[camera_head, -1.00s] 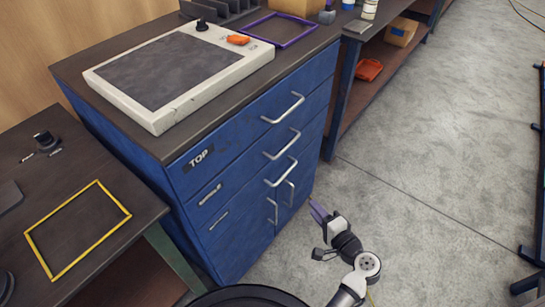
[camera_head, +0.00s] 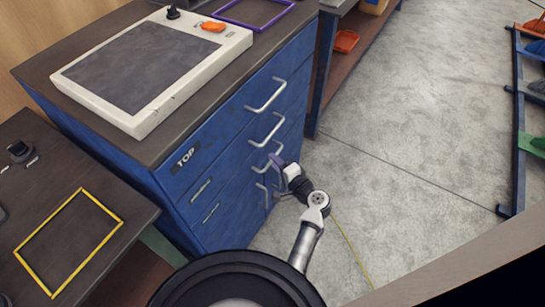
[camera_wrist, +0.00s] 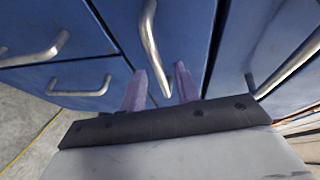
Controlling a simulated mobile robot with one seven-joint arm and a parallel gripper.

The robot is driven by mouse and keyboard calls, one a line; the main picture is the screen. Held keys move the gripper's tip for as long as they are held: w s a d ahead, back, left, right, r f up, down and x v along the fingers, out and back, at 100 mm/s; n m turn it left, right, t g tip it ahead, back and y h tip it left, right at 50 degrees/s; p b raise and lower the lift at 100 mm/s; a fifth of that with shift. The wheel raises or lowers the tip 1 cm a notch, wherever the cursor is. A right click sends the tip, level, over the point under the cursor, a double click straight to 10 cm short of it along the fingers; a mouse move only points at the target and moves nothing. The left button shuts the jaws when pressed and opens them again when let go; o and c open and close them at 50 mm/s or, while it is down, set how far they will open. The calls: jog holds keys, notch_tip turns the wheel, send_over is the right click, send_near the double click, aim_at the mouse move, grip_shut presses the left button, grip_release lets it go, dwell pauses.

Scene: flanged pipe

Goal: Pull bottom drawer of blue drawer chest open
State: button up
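The blue drawer chest (camera_head: 190,213) stands left of centre in the head view, with "TOP" lettered near its upper drawer. Its drawers look shut. My gripper (camera_head: 276,161) is in front of the lower handles and partly hides the bottom drawer's handle. In the wrist view, the two purple fingers of my gripper (camera_wrist: 160,72) are apart with nothing clamped between them. The bottom drawer's metal handle (camera_wrist: 149,32) runs upright in that turned picture, just ahead of the gap between the fingers. Whether a finger touches it I cannot tell.
Handles of the lower doors (camera_wrist: 80,90) lie left in the wrist view, and another drawer handle (camera_wrist: 292,68) lies right. A worktable with a yellow frame (camera_head: 68,238) stands left of the chest. Open concrete floor (camera_head: 400,130) lies to the right.

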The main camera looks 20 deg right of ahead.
jog(key=shift+x, duration=1.1)
grip_shut()
